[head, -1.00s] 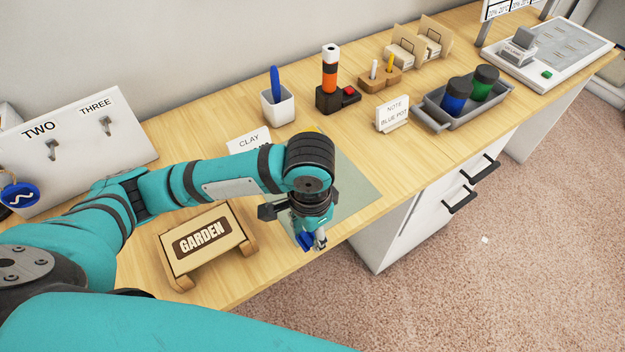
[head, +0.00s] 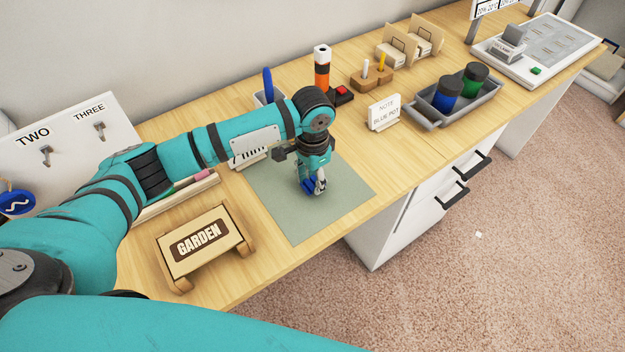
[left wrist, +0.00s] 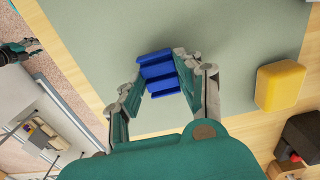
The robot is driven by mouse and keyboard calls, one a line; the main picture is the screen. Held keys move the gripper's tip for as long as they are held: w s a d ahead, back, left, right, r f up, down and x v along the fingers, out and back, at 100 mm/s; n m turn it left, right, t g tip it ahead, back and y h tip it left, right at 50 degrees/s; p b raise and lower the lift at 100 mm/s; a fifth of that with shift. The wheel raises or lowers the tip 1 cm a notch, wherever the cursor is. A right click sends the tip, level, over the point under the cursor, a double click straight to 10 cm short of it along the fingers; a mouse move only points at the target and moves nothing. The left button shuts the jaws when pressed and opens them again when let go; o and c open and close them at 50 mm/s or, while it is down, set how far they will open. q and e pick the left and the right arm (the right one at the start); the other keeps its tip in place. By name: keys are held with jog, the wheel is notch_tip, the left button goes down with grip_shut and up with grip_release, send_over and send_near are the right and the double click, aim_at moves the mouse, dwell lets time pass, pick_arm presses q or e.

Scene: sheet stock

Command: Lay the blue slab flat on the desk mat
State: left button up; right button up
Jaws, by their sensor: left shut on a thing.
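The blue slab (head: 307,187) is between the fingers of my left gripper (head: 318,184), which is shut on it. In the left wrist view the slab (left wrist: 158,72) shows ridged faces between the fingertips (left wrist: 160,85). The grey-green desk mat (head: 345,192) lies on the desk, and the slab is over its middle part. I cannot tell whether the slab touches the mat. In the left wrist view the mat (left wrist: 230,30) fills the area beyond the slab. Part of my right gripper (left wrist: 18,50) shows at that view's left edge; its opening is unclear.
A GARDEN sign stand (head: 200,243) stands left of the mat.

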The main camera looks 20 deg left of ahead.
aim_at(313, 183)
pick_arm(q)
jog(key=shift+f, duration=0.7)
jog(key=o, duration=1)
jog(key=shift+f, duration=0.1)
jog(key=shift+o, duration=0.2)
notch_tip(313, 183, up, 12)
jog(key=shift+b, duration=0.35)
